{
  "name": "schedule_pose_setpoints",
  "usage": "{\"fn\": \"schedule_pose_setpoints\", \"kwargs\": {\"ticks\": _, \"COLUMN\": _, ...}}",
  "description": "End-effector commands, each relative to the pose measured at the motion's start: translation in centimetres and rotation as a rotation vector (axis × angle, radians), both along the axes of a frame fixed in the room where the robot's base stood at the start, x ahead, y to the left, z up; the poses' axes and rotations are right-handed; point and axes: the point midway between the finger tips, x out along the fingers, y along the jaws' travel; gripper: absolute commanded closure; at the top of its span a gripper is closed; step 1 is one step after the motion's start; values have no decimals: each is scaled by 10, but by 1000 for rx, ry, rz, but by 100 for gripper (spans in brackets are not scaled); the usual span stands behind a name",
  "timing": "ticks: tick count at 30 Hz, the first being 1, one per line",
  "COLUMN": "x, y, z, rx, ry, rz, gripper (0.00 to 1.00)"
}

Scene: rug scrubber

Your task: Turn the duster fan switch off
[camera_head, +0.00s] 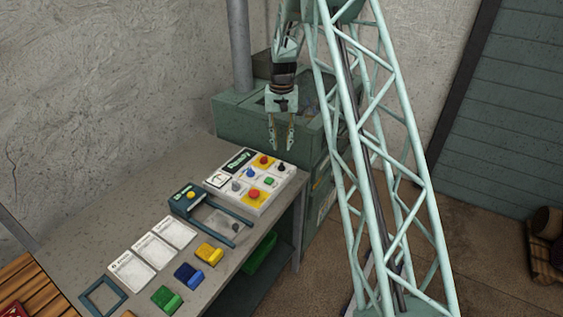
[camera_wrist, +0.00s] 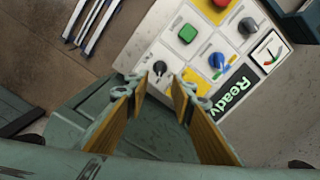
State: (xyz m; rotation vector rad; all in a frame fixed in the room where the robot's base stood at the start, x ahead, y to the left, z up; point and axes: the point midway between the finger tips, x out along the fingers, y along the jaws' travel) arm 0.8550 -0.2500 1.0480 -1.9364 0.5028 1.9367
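A white control panel (camera_head: 225,193) lies on the bench, with several knobs and buttons. A small black rotary knob (camera_head: 281,167) sits near its far right corner; in the wrist view this knob (camera_wrist: 160,68) shows just ahead of the gap between my fingertips. The labels are too small to read, so I cannot tell for sure which control is the duster fan switch. My gripper (camera_head: 281,147) points down above that corner, its fingers apart and empty. In the wrist view, my gripper (camera_wrist: 160,88) appears apart from the knob.
A green button (camera_wrist: 187,33), blue knob (camera_wrist: 216,60), grey knob (camera_wrist: 247,25) and "Ready" display (camera_wrist: 235,92) share the panel. A green machine (camera_head: 235,119) stands behind. Cards and coloured clips (camera_head: 209,252) lie on the bench (camera_head: 120,220).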

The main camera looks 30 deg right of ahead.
Motion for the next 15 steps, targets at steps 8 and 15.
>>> {"fn": "schedule_pose_setpoints", "kwargs": {"ticks": 8, "x": -1, "y": 0, "z": -38, "rx": 1, "ry": 2, "rz": 0, "gripper": 77}}
{"fn": "schedule_pose_setpoints", "kwargs": {"ticks": 15, "x": 0, "y": 0, "z": -68, "rx": 1, "ry": 2, "rz": 0, "gripper": 77}}
